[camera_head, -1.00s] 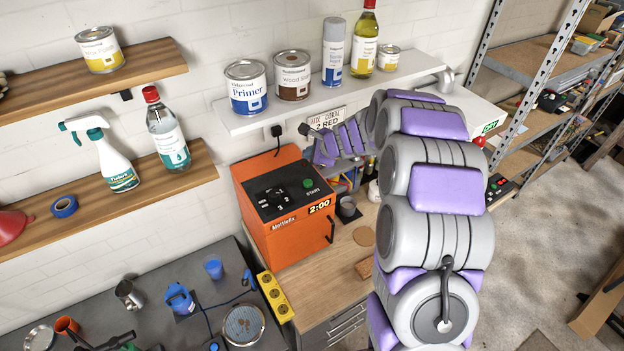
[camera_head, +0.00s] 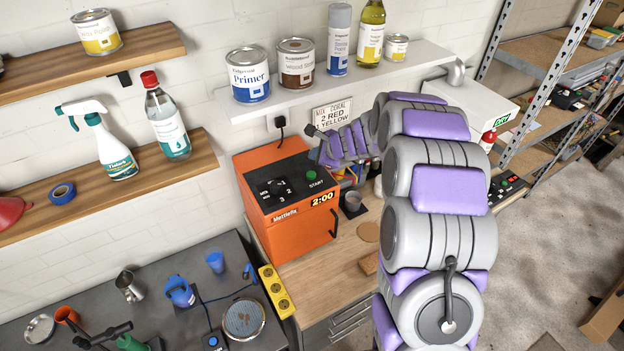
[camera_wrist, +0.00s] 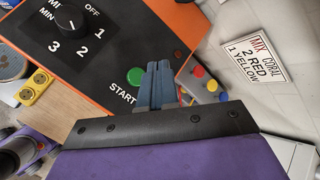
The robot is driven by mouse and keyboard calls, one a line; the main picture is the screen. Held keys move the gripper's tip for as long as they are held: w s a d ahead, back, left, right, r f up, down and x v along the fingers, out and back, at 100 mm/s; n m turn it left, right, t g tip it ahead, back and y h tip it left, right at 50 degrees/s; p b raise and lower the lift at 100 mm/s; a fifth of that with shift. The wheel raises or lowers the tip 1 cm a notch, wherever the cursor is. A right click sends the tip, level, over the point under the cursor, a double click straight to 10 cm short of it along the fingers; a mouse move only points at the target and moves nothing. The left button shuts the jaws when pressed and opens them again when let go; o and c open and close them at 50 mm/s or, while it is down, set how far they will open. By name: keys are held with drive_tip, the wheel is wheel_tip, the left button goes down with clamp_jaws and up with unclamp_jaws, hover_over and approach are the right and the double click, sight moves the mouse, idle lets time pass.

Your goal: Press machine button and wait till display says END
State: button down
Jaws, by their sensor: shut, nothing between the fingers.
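The orange machine (camera_head: 290,232) stands on the wooden bench top. Its black top panel has a dial (camera_head: 273,187) with numbers and a green START button (camera_head: 311,175). The display (camera_head: 323,199) on its front edge reads 2:00. In the wrist view the green button (camera_wrist: 135,76) lies just left of my gripper's fingertips (camera_wrist: 159,66), and I cannot tell how high the tips are above the panel. My gripper is shut with its fingers together and holds nothing. In the head view my gripper (camera_head: 310,131) is near the machine's back right corner.
A white shelf (camera_head: 335,88) with cans and bottles runs above the machine. A sign (camera_head: 334,114) is on the wall behind. A yellow power strip (camera_head: 276,292) lies in front left.

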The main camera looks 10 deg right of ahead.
sight(314, 176)
drive_tip(key=f+b, duration=0.1)
drive_tip(key=f, duration=0.1)
drive_tip(key=a+f+b, duration=0.1)
drive_tip(key=f+b, duration=0.1)
drive_tip(key=shift+f, duration=0.15)
drive_tip(key=shift+a+f, duration=0.1)
drive_tip(key=shift+a, duration=0.55)
drive_tip(key=shift+d, duration=1.2)
drive_tip(key=shift+a, duration=1.05)
drive_tip(key=shift+d, duration=0.95)
drive_tip(key=shift+a, duration=0.8)
drive_tip(key=shift+s+d+f, duration=0.1)
drive_tip(key=shift+d+f, duration=0.1)
drive_tip(key=shift+d, duration=0.35)
drive_tip(key=shift+d+f, duration=0.15)
drive_tip(key=shift+d, duration=0.35)
drive_tip(key=shift+a+b, duration=0.3)
drive_tip(key=shift+a, duration=0.25)
drive_tip(key=shift+d+f, duration=0.1)
drive_tip(key=shift+f, duration=0.05)
